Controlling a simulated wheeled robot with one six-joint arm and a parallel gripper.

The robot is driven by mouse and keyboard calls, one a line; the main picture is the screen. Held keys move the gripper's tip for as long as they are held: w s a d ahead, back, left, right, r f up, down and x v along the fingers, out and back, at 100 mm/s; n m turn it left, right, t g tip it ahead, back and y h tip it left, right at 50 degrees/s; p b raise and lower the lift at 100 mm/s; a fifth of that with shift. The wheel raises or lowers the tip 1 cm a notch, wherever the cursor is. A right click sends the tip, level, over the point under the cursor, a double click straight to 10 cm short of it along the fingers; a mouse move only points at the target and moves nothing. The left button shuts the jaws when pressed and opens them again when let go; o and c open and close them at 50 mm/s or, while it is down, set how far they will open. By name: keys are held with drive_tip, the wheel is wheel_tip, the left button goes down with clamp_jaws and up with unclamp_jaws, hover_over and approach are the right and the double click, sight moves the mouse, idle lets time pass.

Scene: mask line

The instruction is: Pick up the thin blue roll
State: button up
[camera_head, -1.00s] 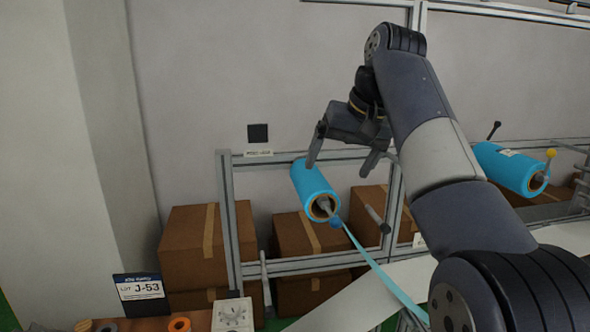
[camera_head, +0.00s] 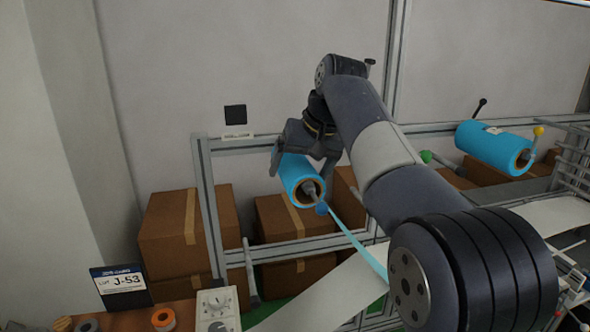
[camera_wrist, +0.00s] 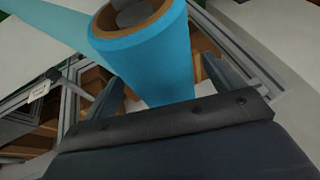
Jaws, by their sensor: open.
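A blue roll (camera_head: 297,176) with a brown core sits on a spindle of the metal frame, left of centre in the head view. A light-blue strip (camera_head: 350,238) runs from near its end, down to the right. My gripper (camera_head: 301,172) is open, with a finger on either side of this roll. In the wrist view the roll (camera_wrist: 155,65) lies between the open fingers, its core end toward the top. I cannot tell whether the fingers touch it. A second blue roll (camera_head: 494,148) is mounted farther right and looks somewhat larger.
The metal frame (camera_head: 208,195) stands around the left roll. Cardboard boxes (camera_head: 165,235) are stacked behind it. A white sheet (camera_head: 325,292) slopes below the roll.

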drive_tip(key=shift+w+a+f, duration=0.15)
drive_tip(key=shift+a+f, duration=0.05)
drive_tip(key=shift+f, duration=0.45)
drive_tip(key=shift+c, duration=0.4)
drive_tip(key=c, duration=1)
drive_tip(key=shift+r, duration=0.1)
drive_tip(key=shift+c, duration=0.2)
